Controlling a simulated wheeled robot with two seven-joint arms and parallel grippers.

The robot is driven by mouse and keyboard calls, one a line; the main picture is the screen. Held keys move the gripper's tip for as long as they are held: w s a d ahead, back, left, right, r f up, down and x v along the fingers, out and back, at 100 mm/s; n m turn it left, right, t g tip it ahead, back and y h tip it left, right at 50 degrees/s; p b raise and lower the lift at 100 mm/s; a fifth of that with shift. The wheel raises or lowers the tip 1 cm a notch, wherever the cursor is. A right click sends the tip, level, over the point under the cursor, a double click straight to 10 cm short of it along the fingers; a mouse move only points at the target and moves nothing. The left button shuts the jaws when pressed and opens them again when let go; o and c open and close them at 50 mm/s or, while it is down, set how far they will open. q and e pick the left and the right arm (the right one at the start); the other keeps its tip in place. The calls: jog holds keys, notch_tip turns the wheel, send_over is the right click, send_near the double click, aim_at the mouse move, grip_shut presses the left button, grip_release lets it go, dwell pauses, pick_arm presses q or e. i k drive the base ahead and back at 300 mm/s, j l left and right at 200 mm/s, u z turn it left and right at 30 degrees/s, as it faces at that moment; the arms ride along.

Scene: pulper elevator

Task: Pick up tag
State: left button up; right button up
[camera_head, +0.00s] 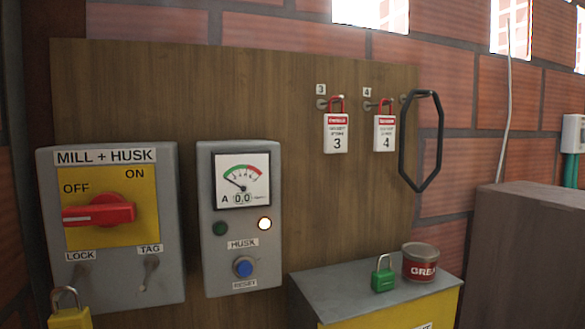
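Two red-and-white tags hang by red loops from pegs on the wooden board (250,100). The tag marked 3 (337,134) hangs on the left peg. The tag marked 4 (384,134) hangs on the right peg. The grey MILL + HUSK box (108,290) has a red switch (98,210) pointing left toward OFF, with small hasps under LOCK and TAG labels. No tag hangs at the TAG hasp (150,270). Neither of my grippers shows in the head view.
A green padlock (383,277) and a tin (421,262) stand on a grey-topped yellow box (330,295). A yellow padlock (70,315) is at lower left. A black loop (437,150) hangs right of the tags. A gauge box (240,225) and brown cabinet (520,250) flank the yellow box.

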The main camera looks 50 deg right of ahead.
aim_at(335, 126)
jog(key=z, duration=1.8)
